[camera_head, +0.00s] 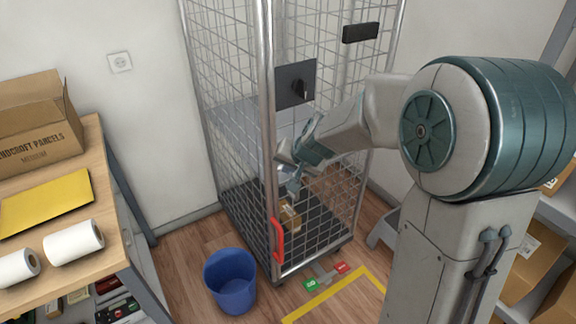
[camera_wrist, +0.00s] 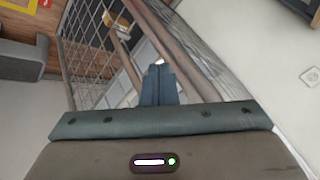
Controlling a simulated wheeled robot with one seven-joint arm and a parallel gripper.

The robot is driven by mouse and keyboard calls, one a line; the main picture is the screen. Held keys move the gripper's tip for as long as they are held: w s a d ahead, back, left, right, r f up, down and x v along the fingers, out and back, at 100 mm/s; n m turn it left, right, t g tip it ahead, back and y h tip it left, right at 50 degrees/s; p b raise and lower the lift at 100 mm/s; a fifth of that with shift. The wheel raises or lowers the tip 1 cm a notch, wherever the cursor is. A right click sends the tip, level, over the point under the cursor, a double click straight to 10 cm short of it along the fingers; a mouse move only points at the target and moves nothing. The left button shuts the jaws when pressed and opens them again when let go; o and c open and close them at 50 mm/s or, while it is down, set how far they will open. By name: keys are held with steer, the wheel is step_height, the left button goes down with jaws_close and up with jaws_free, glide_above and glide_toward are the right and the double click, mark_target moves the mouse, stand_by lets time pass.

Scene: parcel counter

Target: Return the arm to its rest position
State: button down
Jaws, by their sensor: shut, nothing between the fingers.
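My arm reaches in from the right in the head view, and my gripper (camera_head: 292,186) points down at the wire roll cage (camera_head: 268,140). In the wrist view my gripper (camera_wrist: 159,68) shows its two fingers closed together with nothing between them. Cage bars and mesh lie beyond the fingertips. I cannot tell how close the fingers are to the bars. A small brown parcel (camera_head: 289,216) sits on the dark cage floor, below my gripper in the head view.
A blue bin (camera_head: 230,281) stands on the floor by the cage. At left is a wooden counter (camera_head: 108,205) with a carton (camera_head: 40,122), a yellow envelope (camera_head: 46,200) and paper rolls (camera_head: 74,242). Boxes on shelves (camera_head: 533,255) stand at right. Yellow tape (camera_head: 335,296) marks the floor.

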steer(key=s+d+r+n+g+h, duration=0.1)
steer(key=s+d+r, duration=0.1)
steer(key=s, duration=0.6)
steer(key=s+d+r+n+g+h+p, duration=0.1)
steer(key=s+d+r, duration=0.1)
steer(key=s+d, duration=0.3)
steer(key=s+d+r+n+g+h+p, duration=0.1)
steer(key=s+d+r, duration=0.1)
steer(key=s, duration=1.1)
steer(key=shift+s+d+r+g+h, duration=0.2)
steer(key=shift+d+r+g+h, duration=0.1)
steer(key=shift+d, duration=0.5)
